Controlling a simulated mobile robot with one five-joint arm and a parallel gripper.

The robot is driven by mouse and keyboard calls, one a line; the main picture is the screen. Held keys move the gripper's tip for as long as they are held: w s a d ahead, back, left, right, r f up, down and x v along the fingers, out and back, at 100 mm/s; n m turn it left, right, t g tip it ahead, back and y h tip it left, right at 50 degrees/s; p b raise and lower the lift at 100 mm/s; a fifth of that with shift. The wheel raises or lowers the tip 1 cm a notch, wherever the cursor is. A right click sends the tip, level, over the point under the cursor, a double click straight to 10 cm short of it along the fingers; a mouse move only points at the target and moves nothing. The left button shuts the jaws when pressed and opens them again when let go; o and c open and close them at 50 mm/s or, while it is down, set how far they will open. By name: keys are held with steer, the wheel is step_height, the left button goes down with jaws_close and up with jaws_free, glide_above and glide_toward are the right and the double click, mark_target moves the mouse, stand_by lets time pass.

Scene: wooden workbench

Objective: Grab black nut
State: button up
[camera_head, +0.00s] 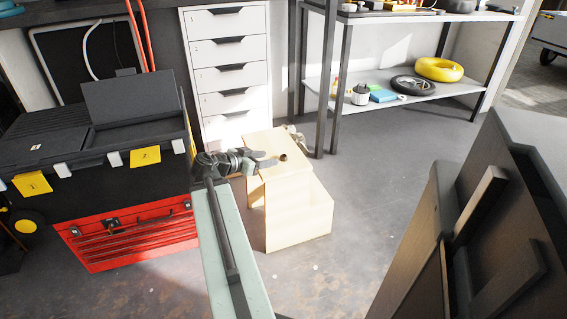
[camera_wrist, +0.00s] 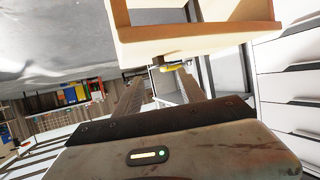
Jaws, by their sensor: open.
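A small dark object that looks like the black nut (camera_head: 283,157) lies on the top of the pale wooden step box (camera_head: 298,205). My gripper (camera_head: 270,158) is open, with its fingers reaching over the box top from the left. The fingertips are close to the nut, on its left, and appear apart from it. In the wrist view my gripper (camera_wrist: 163,78) shows two spread fingers with nothing held between them. The wooden box (camera_wrist: 185,42) fills the top of that view, sideways.
A black and red toolbox (camera_head: 130,238) stands left of my arm. A white drawer cabinet (camera_head: 232,78) is behind the box. A metal shelf (camera_head: 440,96) stands at the back right. Dark panels (camera_head: 475,230) stand at the right. Floor between box and panels is clear.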

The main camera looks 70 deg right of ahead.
mark_target(282, 157)
steer(key=b+x, duration=0.3)
steer(key=x, duration=0.4)
steer(key=shift+s+d+f, duration=0.1)
steer(key=shift+d+f, duration=0.15)
steer(key=shift+f, duration=0.05)
steer(key=shift+r, duration=0.1)
jaws_close()
